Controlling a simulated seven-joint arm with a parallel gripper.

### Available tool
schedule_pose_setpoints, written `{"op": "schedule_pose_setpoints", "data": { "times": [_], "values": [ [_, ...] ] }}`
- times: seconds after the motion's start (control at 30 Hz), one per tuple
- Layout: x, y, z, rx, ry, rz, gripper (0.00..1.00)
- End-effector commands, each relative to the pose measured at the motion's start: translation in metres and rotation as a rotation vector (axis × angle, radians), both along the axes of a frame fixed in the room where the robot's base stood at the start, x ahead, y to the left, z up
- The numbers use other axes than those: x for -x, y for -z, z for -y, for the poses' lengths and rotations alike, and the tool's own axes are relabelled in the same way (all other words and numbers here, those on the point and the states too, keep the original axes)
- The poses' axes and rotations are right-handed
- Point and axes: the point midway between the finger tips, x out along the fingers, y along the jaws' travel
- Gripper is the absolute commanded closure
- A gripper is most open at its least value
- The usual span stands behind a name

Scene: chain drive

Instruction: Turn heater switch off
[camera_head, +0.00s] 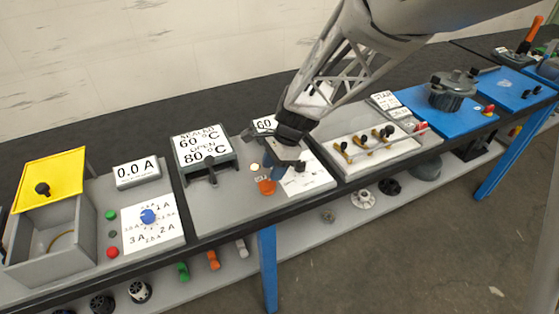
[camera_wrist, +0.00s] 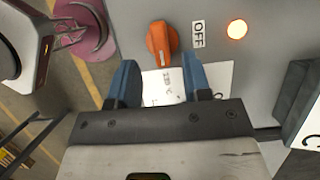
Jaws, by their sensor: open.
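The heater switch is an orange rotary knob (camera_head: 266,187) on the grey panel near the bench's front edge. In the wrist view the knob (camera_wrist: 161,40) lies just past my fingertips, roughly centred between them. Its pale pointer mark faces toward my gripper, not toward the OFF label (camera_wrist: 198,34) on its right. A round indicator light (camera_wrist: 237,29) beside the label glows warm. My gripper (camera_wrist: 162,66) is open and empty, with one blue finger on each side. In the head view my gripper (camera_head: 287,165) hangs over the panel, close behind the knob.
A display reading 60 °C and 80 °C (camera_head: 203,146) stands left of the knob. A white printed card (camera_head: 312,178) lies beside it. A valve panel (camera_head: 370,143) sits to the right. A lower shelf (camera_head: 300,235) holds several loose parts.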

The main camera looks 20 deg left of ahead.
Motion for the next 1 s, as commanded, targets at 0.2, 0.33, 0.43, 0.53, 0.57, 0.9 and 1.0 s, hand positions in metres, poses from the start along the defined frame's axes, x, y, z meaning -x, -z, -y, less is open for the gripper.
{"op": "schedule_pose_setpoints", "data": {
  "times": [0.2, 0.33, 0.43, 0.53, 0.57, 0.9, 1.0],
  "values": [
    [0.008, 0.026, -0.007, 0.001, -0.001, -0.001, 0.55],
    [0.011, 0.037, -0.011, 0.0, -0.001, -0.001, 0.55],
    [0.012, 0.043, -0.013, 0.0, 0.0, 0.0, 0.55],
    [0.013, 0.046, -0.014, -0.001, 0.0, -0.001, 0.55],
    [0.013, 0.046, -0.014, 0.0, 0.0, 0.0, 0.55],
    [0.014, 0.047, -0.014, 0.0, 0.0, 0.0, 0.66],
    [0.014, 0.047, -0.014, 0.0, 0.0, 0.0, 0.81]
  ]
}}
